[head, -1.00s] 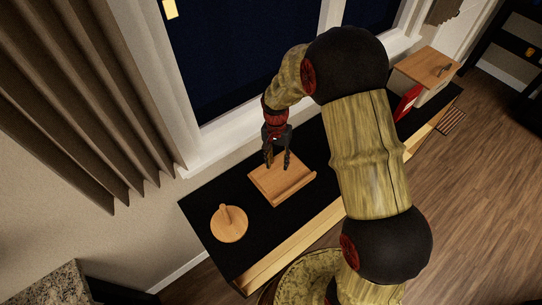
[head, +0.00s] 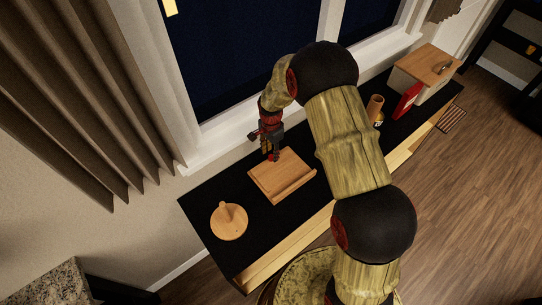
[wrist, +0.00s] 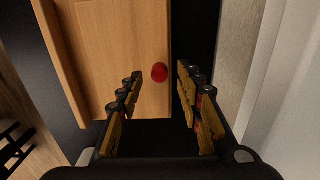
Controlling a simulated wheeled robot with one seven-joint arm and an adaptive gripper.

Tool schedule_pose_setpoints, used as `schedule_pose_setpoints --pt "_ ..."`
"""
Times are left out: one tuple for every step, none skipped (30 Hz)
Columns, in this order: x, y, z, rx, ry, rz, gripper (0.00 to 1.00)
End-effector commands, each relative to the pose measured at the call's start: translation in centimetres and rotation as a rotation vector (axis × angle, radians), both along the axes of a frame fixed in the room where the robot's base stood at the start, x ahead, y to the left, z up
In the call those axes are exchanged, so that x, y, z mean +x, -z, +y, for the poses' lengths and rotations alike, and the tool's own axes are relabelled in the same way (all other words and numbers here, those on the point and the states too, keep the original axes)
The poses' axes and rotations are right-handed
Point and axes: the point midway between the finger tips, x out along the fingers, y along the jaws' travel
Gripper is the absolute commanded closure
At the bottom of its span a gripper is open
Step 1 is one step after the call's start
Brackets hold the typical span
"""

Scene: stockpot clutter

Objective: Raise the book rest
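The book rest (head: 282,178) is a light wooden board with a ledge along its front edge. It lies nearly flat on the black counter top in the middle of the head view. The wrist view shows its wooden surface (wrist: 110,50), with a small red round spot (wrist: 159,72) near the edge. My gripper (head: 271,157) is at the board's back edge, on the window side. In the wrist view its fingers (wrist: 158,88) are apart, with nothing held between them. Whether a fingertip touches the board I cannot tell.
A round wooden piece with a peg (head: 229,224) stands to the left on the black counter (head: 206,205). To the right are a brown cup (head: 375,106), a red upright thing (head: 407,101) and a wood-topped box (head: 428,65). The window frame (head: 230,137) rises close behind my gripper.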

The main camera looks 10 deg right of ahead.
Motion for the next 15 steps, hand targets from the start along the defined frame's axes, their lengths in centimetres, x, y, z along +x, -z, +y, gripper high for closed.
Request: schedule_pose_setpoints --pt "-0.1 0.8 0.0 0.000 0.000 0.002 0.64" --pt "-0.1 1.2 0.0 0.000 0.000 0.002 0.64" --pt "-0.1 1.6 0.0 0.000 0.000 0.001 0.64" --pt "-0.1 1.8 0.0 0.001 0.000 0.001 0.64" --pt "-0.1 2.0 0.0 0.000 -0.001 0.002 0.64" --pt "-0.1 2.3 0.0 0.000 -0.001 0.002 0.64" --pt "-0.1 2.4 0.0 0.000 -0.001 0.002 0.64" --pt "-0.1 2.5 0.0 0.001 -0.001 0.001 0.64" --pt "-0.1 2.5 0.0 0.000 -0.001 0.001 0.64" --pt "0.0 2.6 0.0 0.000 -0.001 0.001 0.64" --pt "0.0 2.6 0.0 0.000 -0.001 0.001 0.64" --pt "0.0 2.6 0.0 0.000 -0.001 0.000 0.64" --pt "0.0 2.5 0.0 0.000 -0.001 0.000 0.64" --pt "0.0 2.5 0.0 0.000 -0.001 0.000 0.64" --pt "0.0 2.5 0.0 0.000 -0.001 0.000 0.64"
